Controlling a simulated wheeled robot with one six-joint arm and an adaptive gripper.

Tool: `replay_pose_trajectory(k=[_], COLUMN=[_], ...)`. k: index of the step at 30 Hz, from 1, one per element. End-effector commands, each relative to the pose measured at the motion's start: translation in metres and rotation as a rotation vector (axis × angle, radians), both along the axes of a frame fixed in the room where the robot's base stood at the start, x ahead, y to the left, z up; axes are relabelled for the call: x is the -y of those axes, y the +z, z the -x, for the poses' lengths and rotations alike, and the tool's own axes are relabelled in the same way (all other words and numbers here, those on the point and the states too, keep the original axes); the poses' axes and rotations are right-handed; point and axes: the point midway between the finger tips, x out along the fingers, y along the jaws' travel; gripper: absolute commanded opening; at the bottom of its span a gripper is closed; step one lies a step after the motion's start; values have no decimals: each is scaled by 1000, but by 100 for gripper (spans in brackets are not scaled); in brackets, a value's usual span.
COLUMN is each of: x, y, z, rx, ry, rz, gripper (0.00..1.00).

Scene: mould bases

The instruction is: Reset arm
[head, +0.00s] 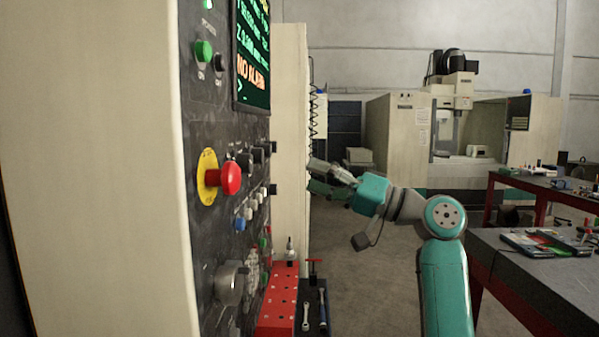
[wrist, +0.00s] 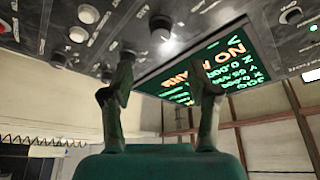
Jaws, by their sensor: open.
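My gripper (head: 316,176) is open and empty in the head view, at the end of my teal arm. It points left toward the machine's control panel (head: 222,130) and appears apart from it. In the wrist view, the two fingers of my gripper (wrist: 163,82) are spread, with nothing between them. Beyond them lie the panel's knobs and the lit screen (wrist: 200,72), which reads "NO ALARM". The screen (head: 253,55) also shows at the top of the head view.
A red emergency button (head: 231,180) sticks out of the panel. Below stand a red block (head: 279,305) and a dark tray with wrenches (head: 306,316). A workbench (head: 555,285) with tools is at right. Another machine (head: 397,140) stands behind. The floor between is clear.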

Motion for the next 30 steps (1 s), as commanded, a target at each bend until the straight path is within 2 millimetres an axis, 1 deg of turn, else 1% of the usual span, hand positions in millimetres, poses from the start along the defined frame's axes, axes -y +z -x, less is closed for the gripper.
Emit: replay_pose_trajectory(k=[4,13,15,17,20,21,23,24,25,26,27,29,30], x=[6,6,6,7,10,11,14,16,18,20,23,26,29], y=[-2,-2,-8,-18,-51,-69,-98,-118,-133,-147,-167,-195,-215], z=[2,2,1,-2,-11,-14,-19,-22,-23,-24,-25,-24,-23], rx=[0,0,-6,-16,-45,-60,-83,-97,-108,-118,-132,-151,-164], ry=[1,0,-6,-20,-68,-96,-141,-171,-195,-219,-249,-296,-327], rz=[1,0,-2,-4,-14,-17,-21,-23,-25,-24,-25,-23,-20], gripper=[60,60,60,60,60,60,60,60,60,60,60,60,60])
